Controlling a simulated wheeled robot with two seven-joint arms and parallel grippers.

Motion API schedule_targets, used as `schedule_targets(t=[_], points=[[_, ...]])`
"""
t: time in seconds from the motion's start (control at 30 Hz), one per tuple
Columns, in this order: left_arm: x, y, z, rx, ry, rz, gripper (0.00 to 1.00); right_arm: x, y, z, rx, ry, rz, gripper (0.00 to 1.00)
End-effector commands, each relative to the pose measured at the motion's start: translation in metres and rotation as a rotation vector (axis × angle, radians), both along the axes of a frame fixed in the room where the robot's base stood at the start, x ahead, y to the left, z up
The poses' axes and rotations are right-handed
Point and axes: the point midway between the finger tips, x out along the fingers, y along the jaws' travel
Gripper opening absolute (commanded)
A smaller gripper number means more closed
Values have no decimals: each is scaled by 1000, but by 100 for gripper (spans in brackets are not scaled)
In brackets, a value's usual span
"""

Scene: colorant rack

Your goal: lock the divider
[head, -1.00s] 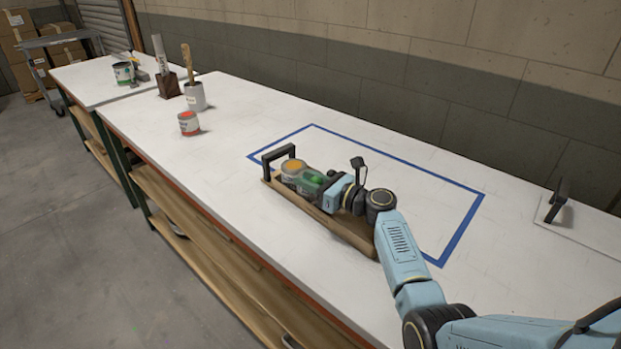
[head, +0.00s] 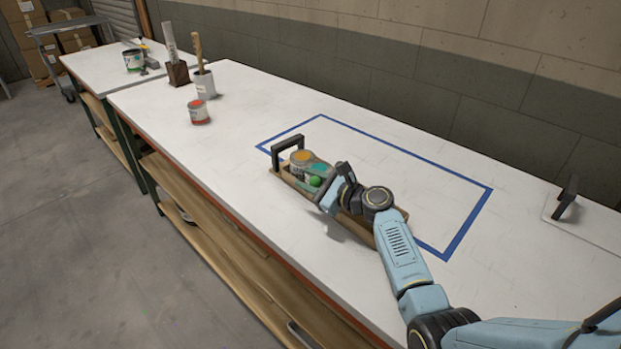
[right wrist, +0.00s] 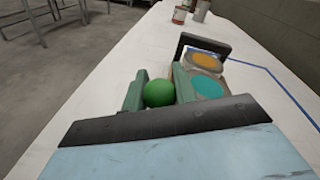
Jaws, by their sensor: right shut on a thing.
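A wooden tray (head: 281,173) with a black end handle (head: 288,146) stands near the front left of the blue outline. In it are a can with an orange lid (head: 302,156) and a can with a teal lid (head: 319,168). A green ball knob (head: 315,181) is at the tray's near side, beside the teal can. My right gripper (head: 325,188) reaches in from the right. In the right wrist view its two fingers (right wrist: 157,84) stand on either side of the green knob (right wrist: 158,94), shut on it. The divider itself is not clearly visible. My left gripper is out of view.
A black handle on a white panel (head: 566,197) is at the far right. The table inside the blue outline (head: 466,222) is largely clear behind the tray.

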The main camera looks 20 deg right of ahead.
Motion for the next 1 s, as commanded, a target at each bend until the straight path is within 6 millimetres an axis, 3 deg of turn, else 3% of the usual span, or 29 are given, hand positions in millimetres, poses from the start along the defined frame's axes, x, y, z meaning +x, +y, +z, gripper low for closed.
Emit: schedule_targets(t=[0.33, 0.37, 0.43, 0.77, 1.0], points=[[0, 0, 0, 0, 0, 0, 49, 0, 0, 0, -2, 0, 0, 0], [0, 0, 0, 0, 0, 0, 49, 0, 0, 0, -2, 0, 0, 29], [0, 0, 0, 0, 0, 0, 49, 0, 0, 0, -2, 0, 0, 37], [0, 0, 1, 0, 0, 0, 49, -3, -1, 0, -3, 1, -1, 37], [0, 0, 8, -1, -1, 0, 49, -35, -18, 4, -5, 2, -1, 37]])
